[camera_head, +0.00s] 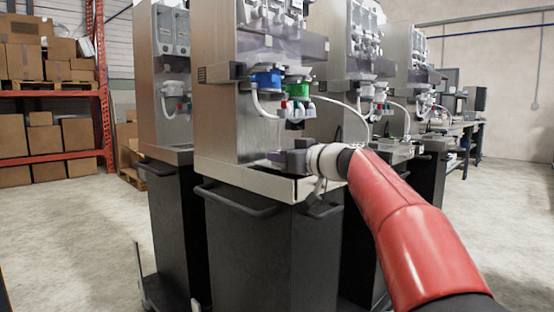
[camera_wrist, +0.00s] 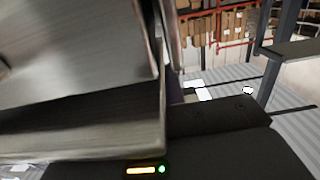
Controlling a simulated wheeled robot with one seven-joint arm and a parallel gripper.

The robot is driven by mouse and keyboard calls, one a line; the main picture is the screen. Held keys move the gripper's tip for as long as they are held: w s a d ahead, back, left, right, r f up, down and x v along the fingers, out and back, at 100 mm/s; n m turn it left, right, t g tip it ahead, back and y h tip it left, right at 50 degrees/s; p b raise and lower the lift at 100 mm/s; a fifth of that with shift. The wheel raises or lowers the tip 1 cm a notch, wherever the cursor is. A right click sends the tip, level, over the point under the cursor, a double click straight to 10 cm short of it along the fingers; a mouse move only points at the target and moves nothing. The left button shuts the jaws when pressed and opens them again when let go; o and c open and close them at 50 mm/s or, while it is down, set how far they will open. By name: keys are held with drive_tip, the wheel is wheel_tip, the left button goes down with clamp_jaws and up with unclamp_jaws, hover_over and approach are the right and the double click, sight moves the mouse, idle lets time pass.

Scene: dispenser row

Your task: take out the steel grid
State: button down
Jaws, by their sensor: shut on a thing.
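The nearest dispenser (camera_head: 225,75) is a tall steel machine with blue and green valves above a shallow steel tray (camera_head: 250,181). My gripper (camera_head: 284,160) is low at the right part of this tray, below the nozzles, and reaches in from the right. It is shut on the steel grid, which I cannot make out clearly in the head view. In the wrist view, the dark body of my gripper (camera_wrist: 225,120) shows with a lit status strip. Brushed steel surfaces fill the left there; I cannot tell grid from tray. The fingertips are hidden.
The dark cabinet (camera_head: 260,255) with a bar handle stands below the tray. More dispensers stand behind. Open floor (camera_head: 70,240) lies left, before a box rack (camera_head: 55,155).

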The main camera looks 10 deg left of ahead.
drive_tip(key=shift+b+v, duration=0.5)
drive_tip(key=shift+v, duration=3)
drive_tip(key=b+v, duration=0.5)
drive_tip(key=v, duration=0.5)
drive_tip(key=shift+f+b, duration=0.3)
